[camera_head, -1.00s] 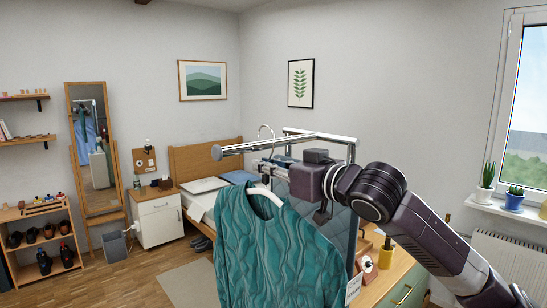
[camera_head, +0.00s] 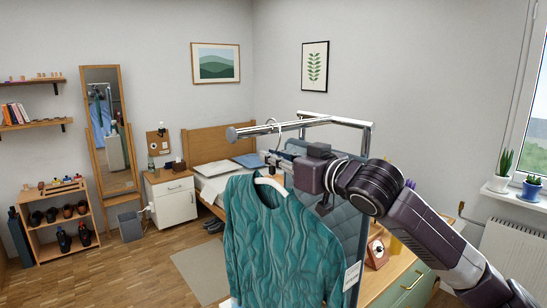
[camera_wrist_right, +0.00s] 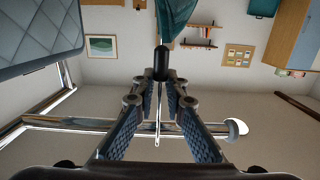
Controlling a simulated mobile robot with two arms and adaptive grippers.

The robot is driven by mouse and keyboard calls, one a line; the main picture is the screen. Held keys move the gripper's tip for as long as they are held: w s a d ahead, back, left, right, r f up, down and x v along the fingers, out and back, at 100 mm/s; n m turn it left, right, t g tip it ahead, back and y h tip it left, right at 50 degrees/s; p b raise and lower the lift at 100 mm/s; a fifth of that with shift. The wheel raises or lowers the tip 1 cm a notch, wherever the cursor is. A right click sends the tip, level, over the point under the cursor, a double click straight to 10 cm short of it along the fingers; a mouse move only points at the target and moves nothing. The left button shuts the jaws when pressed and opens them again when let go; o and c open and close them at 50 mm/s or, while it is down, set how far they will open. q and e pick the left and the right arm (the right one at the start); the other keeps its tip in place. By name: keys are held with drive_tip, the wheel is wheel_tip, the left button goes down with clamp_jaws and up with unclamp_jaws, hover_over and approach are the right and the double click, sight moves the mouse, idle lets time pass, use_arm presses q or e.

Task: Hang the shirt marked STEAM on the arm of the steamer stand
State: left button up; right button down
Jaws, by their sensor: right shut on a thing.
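The teal shirt (camera_head: 275,240) hangs on a white hanger (camera_head: 272,183) below the chrome arm (camera_head: 300,124) of the steamer stand. A white tag (camera_head: 352,275) shows at the shirt's right side; its print is too small to read. My right gripper (camera_head: 275,160) is shut on the hanger's neck, just below the arm. In the right wrist view, my right gripper (camera_wrist_right: 160,75) holds the hanger, and its thin metal hook (camera_wrist_right: 157,125) crosses the arm (camera_wrist_right: 90,124). The hook's top shows above the arm in the head view; I cannot tell whether it rests on it.
The stand has a quilted grey-blue pad (camera_head: 343,215) close beside my right gripper. A wooden-topped dresser (camera_head: 392,272) stands behind at the right. The bed (camera_head: 215,180), white nightstand (camera_head: 172,200), mirror (camera_head: 110,150) and shoe rack (camera_head: 60,225) stand farther back.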

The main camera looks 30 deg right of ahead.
drive_tip(key=c, duration=1.9)
unclamp_jaws()
drive_tip(key=shift+s, duration=0.6)
drive_tip(key=s, duration=0.7)
drive_tip(key=s+d, duration=0.1)
drive_tip(key=s, duration=0.2)
drive_tip(key=shift+s+r, duration=0.3)
drive_tip(key=shift+s, duration=0.1)
